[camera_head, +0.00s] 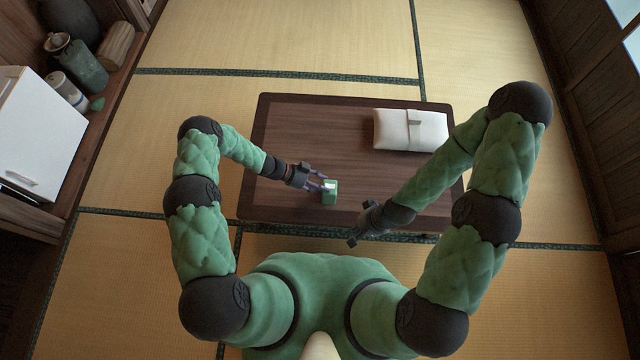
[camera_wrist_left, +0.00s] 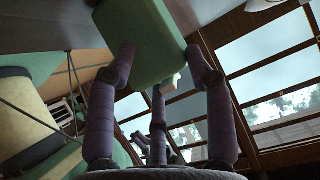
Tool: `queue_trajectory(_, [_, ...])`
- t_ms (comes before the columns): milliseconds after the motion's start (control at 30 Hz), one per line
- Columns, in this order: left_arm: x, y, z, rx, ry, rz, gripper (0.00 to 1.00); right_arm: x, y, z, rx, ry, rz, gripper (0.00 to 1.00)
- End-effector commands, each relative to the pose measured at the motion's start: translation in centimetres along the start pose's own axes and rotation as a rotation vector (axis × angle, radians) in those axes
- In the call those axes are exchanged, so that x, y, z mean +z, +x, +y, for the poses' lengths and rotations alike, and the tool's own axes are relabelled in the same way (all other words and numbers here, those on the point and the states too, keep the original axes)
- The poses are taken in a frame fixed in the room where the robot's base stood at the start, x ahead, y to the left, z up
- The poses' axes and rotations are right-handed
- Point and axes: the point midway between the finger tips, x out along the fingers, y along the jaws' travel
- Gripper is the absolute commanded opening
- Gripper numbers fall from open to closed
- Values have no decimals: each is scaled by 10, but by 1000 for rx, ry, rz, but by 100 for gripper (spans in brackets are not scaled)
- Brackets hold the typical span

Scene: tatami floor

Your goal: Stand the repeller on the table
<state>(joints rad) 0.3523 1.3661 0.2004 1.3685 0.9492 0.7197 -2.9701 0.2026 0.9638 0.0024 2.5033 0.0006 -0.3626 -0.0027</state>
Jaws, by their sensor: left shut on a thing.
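The repeller (camera_head: 330,192) is a small green block with a pale patch on top, seen over the front middle of the low dark wooden table (camera_head: 290,125). My left gripper (camera_head: 322,184) is shut on the repeller. In the left wrist view the green repeller (camera_wrist_left: 140,38) sits between the purple fingers (camera_wrist_left: 165,65); a pale bit shows at its lower edge. Whether it touches the table cannot be told.
A white wrapped case (camera_head: 410,130) lies at the table's back right. The table's left and back middle are clear. A shelf (camera_head: 98,125) at far left holds a grey-green bottle (camera_head: 88,68), a jar (camera_head: 66,90) and a white box (camera_head: 38,130). Tatami surrounds the table.

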Motion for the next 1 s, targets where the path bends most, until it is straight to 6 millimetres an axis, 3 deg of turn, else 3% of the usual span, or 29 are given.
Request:
queue_trajectory(33, [1, 0, 0, 0, 0, 0, 15, 0, 0, 0, 0, 0, 0, 0])
queue_trajectory(67, [0, 0, 0, 0, 0, 0, 61, 0, 0, 0, 0, 0, 0, 0])
queue_trajectory(133, [0, 0, 0, 0, 0, 0, 80, 0, 0, 0, 0, 0, 0, 0])
queue_trajectory(567, [1, -4, 0, -1, 0, 0, 80, 0, 0, 0, 0, 0, 0, 0])
queue_trajectory(733, [1, -26, -1, -2, 0, 0, 80, 0, 0, 0, 0, 0, 0, 0])
queue_trajectory(1000, [1, -80, -1, -2, 0, -1, 80, 0, 0, 0, 0, 0, 0, 0])
